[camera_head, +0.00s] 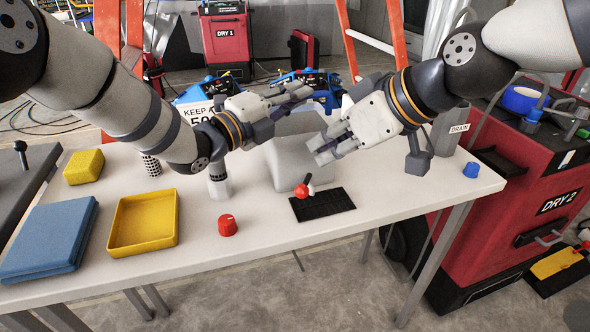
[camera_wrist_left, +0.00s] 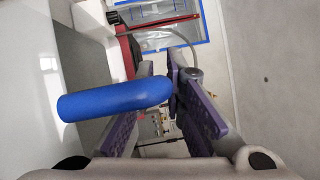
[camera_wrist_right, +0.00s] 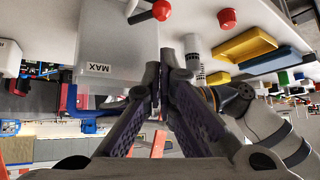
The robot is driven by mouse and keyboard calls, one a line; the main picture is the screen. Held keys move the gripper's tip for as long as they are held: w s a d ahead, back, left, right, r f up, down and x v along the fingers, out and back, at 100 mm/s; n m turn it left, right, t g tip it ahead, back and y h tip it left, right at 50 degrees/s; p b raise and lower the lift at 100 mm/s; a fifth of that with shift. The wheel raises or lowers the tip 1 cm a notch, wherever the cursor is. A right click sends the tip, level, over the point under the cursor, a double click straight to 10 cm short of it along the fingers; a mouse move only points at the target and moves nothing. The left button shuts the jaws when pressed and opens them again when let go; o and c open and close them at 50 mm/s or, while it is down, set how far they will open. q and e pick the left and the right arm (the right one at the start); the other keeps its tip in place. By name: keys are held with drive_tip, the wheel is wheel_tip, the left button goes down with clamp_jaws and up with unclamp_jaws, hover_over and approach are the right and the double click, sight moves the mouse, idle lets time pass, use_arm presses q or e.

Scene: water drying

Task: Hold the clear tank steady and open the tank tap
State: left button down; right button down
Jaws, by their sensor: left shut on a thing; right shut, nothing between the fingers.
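The clear tank (camera_head: 287,160) looks greyish and stands upright at the table's middle; its MAX mark shows in the right wrist view (camera_wrist_right: 98,68). Its tap (camera_head: 302,189), with a red ball end and a dark lever, sits low on the near side above a black grid mat (camera_head: 335,204). My left gripper (camera_head: 300,92) is above the tank's far side, shut on a blue bar (camera_wrist_left: 110,100), apparently the tank's handle. My right gripper (camera_head: 322,150) is shut and empty beside the tank, above the tap. Its shut fingers show in the right wrist view (camera_wrist_right: 166,65). Whether the tap is open is unclear.
A red knob (camera_head: 228,226), yellow tray (camera_head: 111,245), blue folded cloth (camera_head: 48,240) and yellow sponge (camera_head: 84,167) lie left. A DRAIN container (camera_head: 446,135) and blue cap (camera_head: 471,170) stand right. The front right tabletop is clear.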

sight(305, 184)
drive_tip(key=shift+s+d+f+n, duration=0.2)
drive_tip(key=shift+d+f+n, duration=0.05)
drive_tip(key=shift+n, duration=0.15)
drive_tip(key=x, duration=1)
drive_tip(key=shift+s+a+n+g, duration=0.1)
drive_tip(key=shift+s+n+g, duration=0.05)
drive_tip(key=shift+n+g, duration=0.45)
drive_tip(key=shift+y, duration=0.3)
